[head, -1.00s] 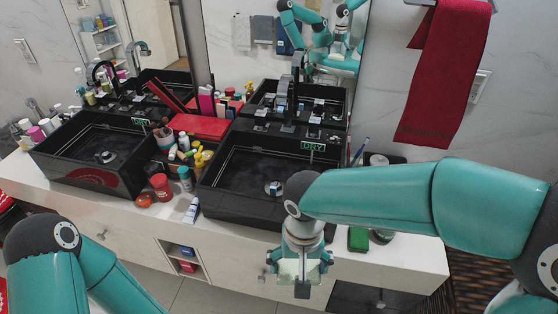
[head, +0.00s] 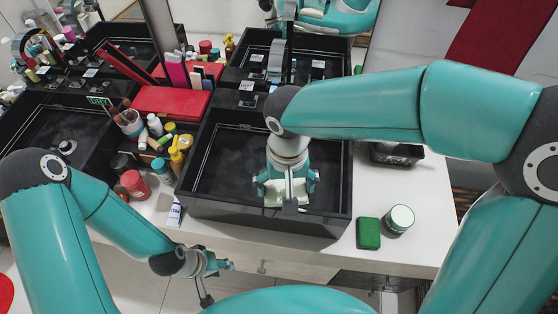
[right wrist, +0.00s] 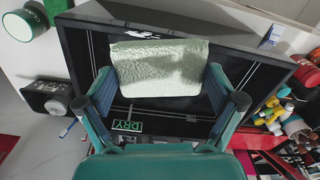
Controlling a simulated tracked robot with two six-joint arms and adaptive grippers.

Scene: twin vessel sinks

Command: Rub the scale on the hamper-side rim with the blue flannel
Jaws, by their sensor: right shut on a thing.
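My right gripper (head: 289,190) points down over the right black vessel sink (head: 230,204), near its front wall. It is shut on a pale green, rough-faced pad (right wrist: 160,66), which shows also in the head view (head: 281,197). The pad looks pale green, and I see no blue flannel. The pad appears above the basin; I cannot tell whether it touches. My left gripper (head: 217,281) is open and empty, in front of the counter's front edge.
A green block (head: 368,233) and a round green-rimmed tin (head: 399,219) stand right of the sink. A black box (head: 397,153) is behind them. Bottles, a red jar (head: 134,184) and a red case (head: 170,102) crowd the space between the sinks.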

